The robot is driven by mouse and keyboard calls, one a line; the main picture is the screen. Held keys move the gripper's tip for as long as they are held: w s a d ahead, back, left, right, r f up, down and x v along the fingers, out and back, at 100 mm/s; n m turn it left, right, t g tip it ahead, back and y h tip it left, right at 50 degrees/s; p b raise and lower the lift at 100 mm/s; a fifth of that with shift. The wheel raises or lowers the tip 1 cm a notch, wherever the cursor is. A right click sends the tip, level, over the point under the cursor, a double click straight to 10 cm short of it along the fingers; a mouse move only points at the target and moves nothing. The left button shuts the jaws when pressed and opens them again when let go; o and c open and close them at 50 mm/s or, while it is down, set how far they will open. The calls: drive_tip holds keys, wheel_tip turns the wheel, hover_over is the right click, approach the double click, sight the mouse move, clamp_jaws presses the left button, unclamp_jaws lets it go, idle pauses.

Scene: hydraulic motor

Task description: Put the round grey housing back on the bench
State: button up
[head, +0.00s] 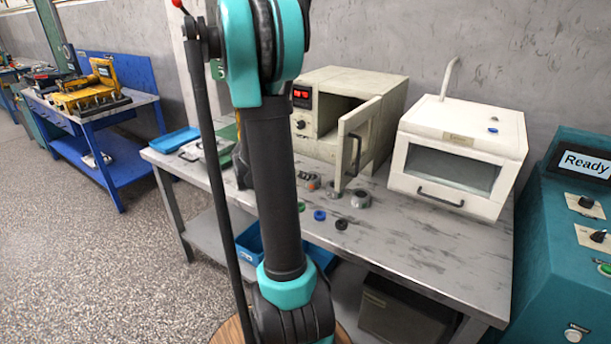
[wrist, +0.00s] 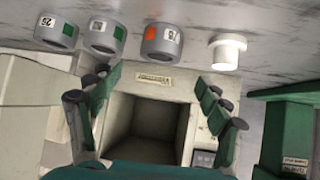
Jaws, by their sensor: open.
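My gripper (wrist: 155,112) is open in the wrist view, its two green fingers spread with nothing between them. In front of it is the square chamber of the cream oven (head: 338,80), which looks empty where I can see inside. Three round grey parts stand on the bench in the wrist view: one with an orange mark (wrist: 161,46), one with a green mark (wrist: 105,36) and another with a green mark (wrist: 55,33). I cannot tell which is the housing. In the head view, a round grey part (head: 361,199) sits on the bench (head: 415,240); my arm hides my gripper.
The oven door (head: 357,142) stands open over the bench. A white flanged part (wrist: 227,51) stands near the grey parts. A white cabinet (head: 460,150) is at the right. Small green, blue (head: 319,215) and black caps lie near the front edge. The bench's front right is clear.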

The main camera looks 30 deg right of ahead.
drive_tip(key=s+a+f+n+y, duration=0.2)
drive_tip(key=s+a+n, duration=0.3)
drive_tip(key=a, duration=0.5)
drive_tip(key=s+a+f+n+t+y, duration=0.1)
drive_tip(key=s+a+n+y, duration=0.4)
drive_tip(key=a, duration=0.5)
drive_tip(key=s+a+f+n+t+y, duration=0.1)
drive_tip(key=s+a+f+n+y, duration=0.2)
drive_tip(key=a, duration=0.7)
drive_tip(key=s+n, duration=0.2)
drive_tip(key=s, duration=0.2)
drive_tip(key=shift+a+f+n, duration=0.15)
drive_tip(key=shift+f+n, duration=0.25)
drive_tip(key=shift+s, duration=0.15)
